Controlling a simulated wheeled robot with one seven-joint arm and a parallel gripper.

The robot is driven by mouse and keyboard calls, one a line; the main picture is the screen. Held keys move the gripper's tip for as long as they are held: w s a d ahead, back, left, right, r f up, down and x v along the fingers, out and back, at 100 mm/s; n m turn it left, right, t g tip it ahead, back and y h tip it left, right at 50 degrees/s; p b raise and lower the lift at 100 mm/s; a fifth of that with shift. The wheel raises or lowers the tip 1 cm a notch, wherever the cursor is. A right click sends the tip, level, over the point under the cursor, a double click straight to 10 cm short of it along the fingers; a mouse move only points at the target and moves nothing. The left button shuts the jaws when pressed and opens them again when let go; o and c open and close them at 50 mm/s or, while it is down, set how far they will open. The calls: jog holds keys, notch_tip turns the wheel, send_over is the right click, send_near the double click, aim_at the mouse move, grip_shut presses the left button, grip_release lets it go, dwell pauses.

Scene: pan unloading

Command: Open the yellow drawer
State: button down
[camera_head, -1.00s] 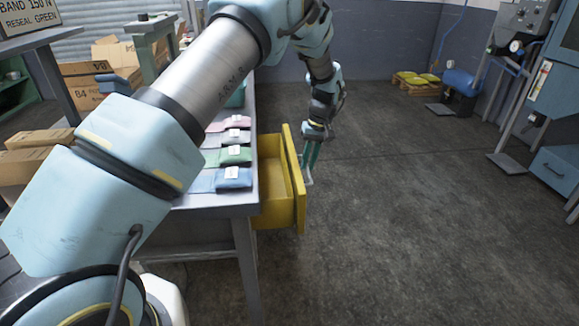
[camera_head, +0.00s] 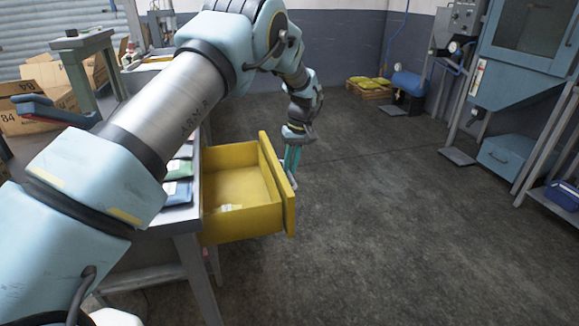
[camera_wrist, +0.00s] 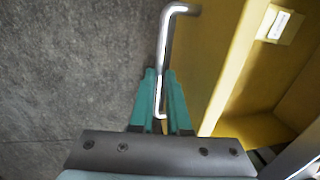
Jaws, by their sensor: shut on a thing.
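The yellow drawer (camera_head: 246,221) sticks well out of the right side of the workbench in the head view. Its inside shows, with a small pale item (camera_head: 231,207) on its floor. In the wrist view the drawer front (camera_wrist: 203,60) and a white label inside it (camera_wrist: 279,25) show. The metal bar handle (camera_wrist: 166,40) stands off the front. My gripper (camera_wrist: 160,80) is shut on the handle near its lower end, with a green finger on each side. In the head view my gripper (camera_head: 292,160) is at the outer side of the drawer front.
The workbench (camera_head: 180,222) holds several coloured packets (camera_head: 178,192), partly hidden behind my arm. A blue cabinet (camera_head: 517,158) stands at the right. The grey floor (camera_head: 400,240) right of the drawer is clear. A pallet with yellow sacks (camera_head: 369,83) is at the back.

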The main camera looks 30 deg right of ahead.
jog(key=c, duration=0.9)
grip_release()
jog(key=r, duration=0.3)
jog(key=d+r+b, duration=0.1)
jog(key=r, duration=0.3)
jog(key=d+r+b, duration=0.1)
jog(key=r, duration=0.2)
jog(key=shift+s+r, duration=0.25)
jog(key=shift+r, duration=0.1)
